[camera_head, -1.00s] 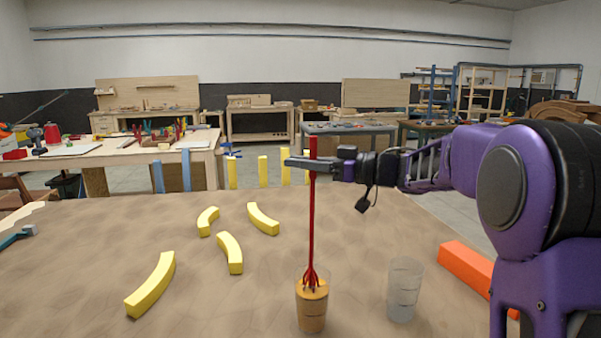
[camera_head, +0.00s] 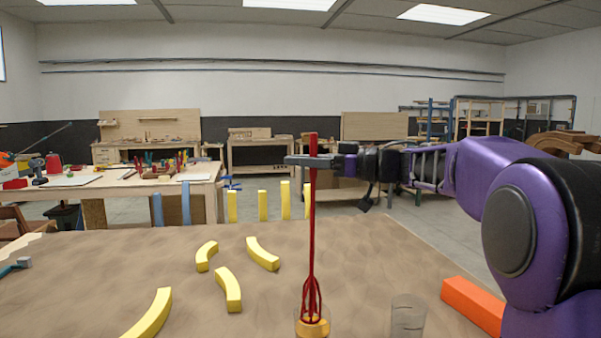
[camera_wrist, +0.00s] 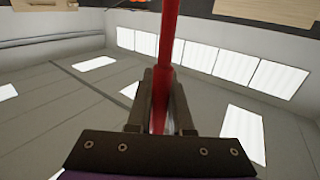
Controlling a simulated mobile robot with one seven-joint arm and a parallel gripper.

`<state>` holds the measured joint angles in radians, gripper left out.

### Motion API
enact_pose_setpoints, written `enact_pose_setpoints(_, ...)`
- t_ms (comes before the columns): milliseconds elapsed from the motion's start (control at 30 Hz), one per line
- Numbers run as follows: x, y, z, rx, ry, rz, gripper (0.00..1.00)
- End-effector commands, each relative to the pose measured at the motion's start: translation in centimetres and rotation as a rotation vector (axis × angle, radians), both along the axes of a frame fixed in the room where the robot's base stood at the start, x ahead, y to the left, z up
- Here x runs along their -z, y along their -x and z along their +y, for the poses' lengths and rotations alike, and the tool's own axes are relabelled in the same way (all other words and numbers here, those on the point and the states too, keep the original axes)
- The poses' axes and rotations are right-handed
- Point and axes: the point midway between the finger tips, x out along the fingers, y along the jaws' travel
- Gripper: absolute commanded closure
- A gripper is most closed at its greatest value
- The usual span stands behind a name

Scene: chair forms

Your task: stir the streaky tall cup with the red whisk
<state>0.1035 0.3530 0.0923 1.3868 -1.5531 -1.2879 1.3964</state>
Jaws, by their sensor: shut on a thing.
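My gripper (camera_head: 312,161) is shut on the upper handle of the red whisk (camera_head: 312,225), which hangs upright with its wire loops down. In the wrist view the red handle (camera_wrist: 166,45) runs between the two fingers. The loops are right at the mouth of a clear cup with orange-tan contents (camera_head: 312,329), at the bottom edge of the head view. Most of this cup is cut off by the frame. I cannot tell whether the loop ends are just inside the rim or just above it, nor see streaks clearly.
A second, empty-looking clear cup (camera_head: 408,316) stands to the right. An orange block (camera_head: 473,304) lies farther right. Several yellow curved blocks (camera_head: 228,289) lie left of the whisk on the brown table (camera_head: 366,262). Yellow posts (camera_head: 263,205) stand along its far edge.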

Motion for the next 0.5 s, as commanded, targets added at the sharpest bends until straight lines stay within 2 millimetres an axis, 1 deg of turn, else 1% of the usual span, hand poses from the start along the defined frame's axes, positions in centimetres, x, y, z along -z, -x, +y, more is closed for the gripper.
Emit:
enact_pose_setpoints(33, -0.5, 0.0, 0.0, 0.000, 0.000, -0.004, 1.00)
enact_pose_setpoints(300, -2.7, 0.0, 0.0, 0.000, 0.001, -0.004, 1.00)
enact_pose_setpoints(500, -3.9, 0.0, 0.0, 0.000, 0.001, -0.002, 1.00)
